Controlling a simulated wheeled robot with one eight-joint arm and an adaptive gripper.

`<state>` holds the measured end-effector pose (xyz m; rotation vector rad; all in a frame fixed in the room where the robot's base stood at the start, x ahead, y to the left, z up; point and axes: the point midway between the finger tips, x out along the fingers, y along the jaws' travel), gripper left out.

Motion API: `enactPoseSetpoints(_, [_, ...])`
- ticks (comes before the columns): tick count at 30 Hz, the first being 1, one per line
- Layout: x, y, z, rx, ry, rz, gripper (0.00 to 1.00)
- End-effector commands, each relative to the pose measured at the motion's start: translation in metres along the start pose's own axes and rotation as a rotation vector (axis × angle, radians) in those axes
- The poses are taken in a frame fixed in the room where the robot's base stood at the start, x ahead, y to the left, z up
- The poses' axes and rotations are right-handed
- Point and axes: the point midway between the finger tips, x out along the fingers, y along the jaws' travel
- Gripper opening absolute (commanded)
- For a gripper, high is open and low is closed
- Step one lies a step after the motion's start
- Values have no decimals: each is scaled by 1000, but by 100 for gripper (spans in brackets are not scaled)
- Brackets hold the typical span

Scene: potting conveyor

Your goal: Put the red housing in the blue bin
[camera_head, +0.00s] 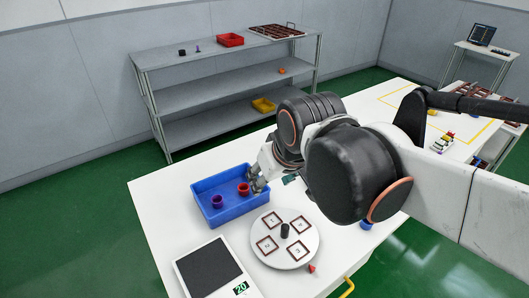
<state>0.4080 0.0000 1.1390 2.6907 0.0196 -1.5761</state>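The blue bin (229,211) stands on the white table in the head view. The red housing (243,189) appears within the bin's outline, near its right side. A purple housing (217,201) is in the bin to the left of the red one. My gripper (255,182) is at the bin's right edge, with its fingers right beside the red housing. My arm covers part of the gripper. I cannot tell whether the fingers touch the red housing or are open or shut.
A round white turntable (288,262) with square brown frames stands in front of the bin. A dark-topped device (207,268) with a green display is at the front left. A grey shelf (205,95) with trays stands behind. The table's left end (160,195) is clear.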

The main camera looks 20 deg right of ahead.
Motion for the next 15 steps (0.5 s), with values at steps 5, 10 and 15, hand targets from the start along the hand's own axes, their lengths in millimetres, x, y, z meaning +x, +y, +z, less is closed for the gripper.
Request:
enactPoseSetpoints(5, [-7,-1,28,15,65,1,51])
enactPoseSetpoints(10, [-9,-2,40,24,101,1,51])
enactPoseSetpoints(15, [-9,-2,44,27,111,1,51])
